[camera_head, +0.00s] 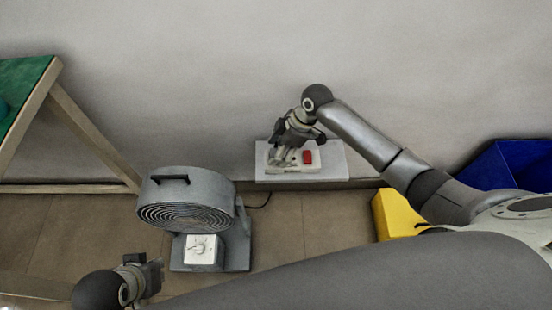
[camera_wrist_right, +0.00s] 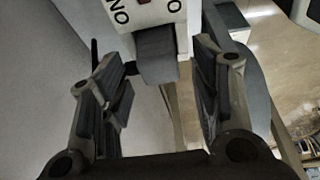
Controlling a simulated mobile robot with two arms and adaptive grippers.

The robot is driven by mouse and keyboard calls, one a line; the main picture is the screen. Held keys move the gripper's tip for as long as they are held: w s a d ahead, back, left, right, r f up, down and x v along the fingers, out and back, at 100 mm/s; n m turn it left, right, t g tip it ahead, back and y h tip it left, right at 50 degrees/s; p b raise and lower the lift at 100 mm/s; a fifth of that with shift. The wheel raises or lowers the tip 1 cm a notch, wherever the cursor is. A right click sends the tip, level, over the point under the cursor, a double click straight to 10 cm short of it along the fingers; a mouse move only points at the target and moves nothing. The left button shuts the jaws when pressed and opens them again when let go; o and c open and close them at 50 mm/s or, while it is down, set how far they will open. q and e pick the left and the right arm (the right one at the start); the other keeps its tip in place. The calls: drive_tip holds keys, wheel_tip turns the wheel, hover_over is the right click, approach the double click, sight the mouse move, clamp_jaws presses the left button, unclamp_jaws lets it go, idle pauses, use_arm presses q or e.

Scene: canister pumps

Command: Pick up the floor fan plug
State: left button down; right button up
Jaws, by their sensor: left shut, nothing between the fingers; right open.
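The floor fan (camera_head: 186,200) stands on the floor, and its dark cord (camera_head: 262,202) runs right toward the white ledge. A white power strip (camera_head: 284,169) with a red switch (camera_head: 308,157) lies on that ledge. My right gripper (camera_head: 287,157) is over the strip's left end. In the right wrist view, a dark grey plug-like block (camera_wrist_right: 157,55) sits against the white strip (camera_wrist_right: 150,12). My right gripper (camera_wrist_right: 160,80) is open, with fingers on either side of the block and gaps visible. I cannot tell whose plug it is. My left gripper (camera_head: 156,274) is shut and empty, near the fan's lower left.
A white ledge (camera_head: 330,174) stands out from the wall under the strip. A yellow box (camera_head: 390,215) and a blue bin (camera_head: 515,165) are at the right. A green-topped wooden table (camera_head: 28,85) is at the left. Some brown floor (camera_head: 320,225) right of the fan is clear.

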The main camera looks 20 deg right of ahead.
drive_tip(key=shift+a+f, duration=0.15)
drive_tip(key=shift+f, duration=0.15)
drive_tip(key=shift+c, duration=0.5)
use_arm(q)
drive_tip(key=shift+f, duration=0.1)
use_arm(e)
drive_tip(key=c, duration=1)
